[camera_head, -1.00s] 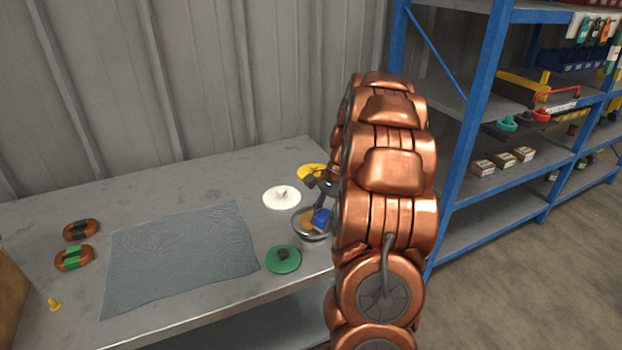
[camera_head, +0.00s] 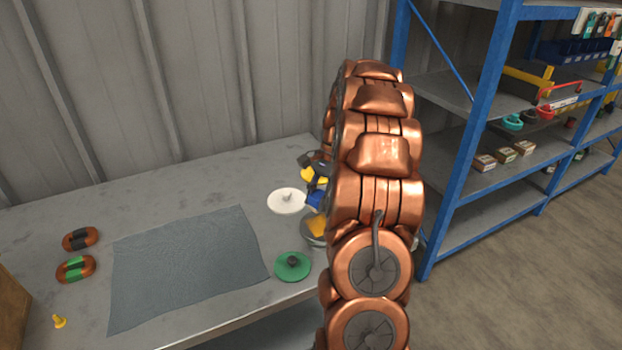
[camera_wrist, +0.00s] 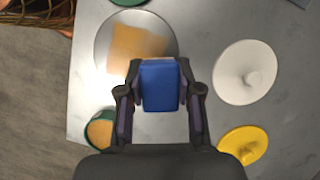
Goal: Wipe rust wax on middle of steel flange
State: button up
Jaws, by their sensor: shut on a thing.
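My gripper (camera_wrist: 160,100) is shut on a blue block (camera_wrist: 160,86). The block also shows in the head view (camera_head: 314,199), beside my arm. The steel flange (camera_wrist: 108,62) is a shiny round disc on the bench. An orange-brown wax patch (camera_wrist: 137,45) covers its middle. In the wrist view the block overlaps the flange's lower right part and the patch's lower edge. I cannot tell whether the block touches the flange. In the head view the patch (camera_head: 318,226) shows left of my arm, which hides much of the flange.
A white disc (camera_wrist: 232,88) and a yellow disc (camera_wrist: 235,138) lie close to the flange. A green disc (camera_head: 292,266) lies near the bench's front edge. A green-rimmed round thing (camera_wrist: 100,131) stands near the gripper. A grey mat (camera_head: 185,265) lies left. Blue shelving (camera_head: 480,120) stands right.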

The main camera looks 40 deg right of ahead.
aim_at(313, 198)
jog(key=shift+r+p, duration=1.15)
jog(key=shift+r, duration=1.7)
